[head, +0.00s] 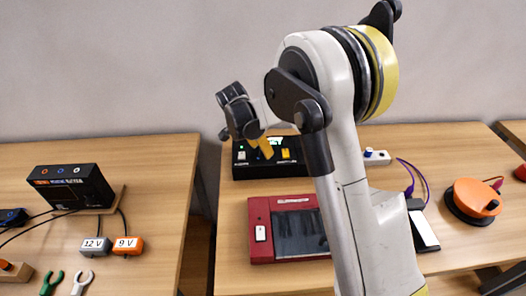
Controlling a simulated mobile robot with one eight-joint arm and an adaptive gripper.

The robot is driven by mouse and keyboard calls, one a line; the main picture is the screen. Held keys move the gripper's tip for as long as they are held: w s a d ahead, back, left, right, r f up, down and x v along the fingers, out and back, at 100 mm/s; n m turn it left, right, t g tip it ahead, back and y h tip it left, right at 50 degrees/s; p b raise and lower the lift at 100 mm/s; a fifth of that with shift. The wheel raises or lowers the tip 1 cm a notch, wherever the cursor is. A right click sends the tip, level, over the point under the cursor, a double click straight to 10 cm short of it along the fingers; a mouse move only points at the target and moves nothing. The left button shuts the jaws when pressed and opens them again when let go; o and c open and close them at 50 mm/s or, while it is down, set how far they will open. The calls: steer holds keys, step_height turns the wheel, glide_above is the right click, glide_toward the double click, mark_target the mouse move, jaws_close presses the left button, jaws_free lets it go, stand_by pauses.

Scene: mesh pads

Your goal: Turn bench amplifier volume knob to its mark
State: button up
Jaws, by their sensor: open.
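A black unit (245,171) with small green lights, a yellow control and tiny labels stands at the back of the right-hand table. I cannot read it as the bench amplifier for certain. No volume knob or mark can be made out; my arm hides part of its front and right side. My gripper (238,112), the dark end of my arm, is raised and overlaps the wall and the unit's upper left in the head view. It is open, with nothing seen in it, and no contact with the unit can be seen.
A red box with a dark window (260,220) stands in front of the unit. The left table holds a black box (72,186) and cabled 12 V (95,246) and 9 V (128,246) blocks. A gap separates the tables.

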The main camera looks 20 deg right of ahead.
steer(key=v, duration=1)
steer(key=shift+s, duration=0.1)
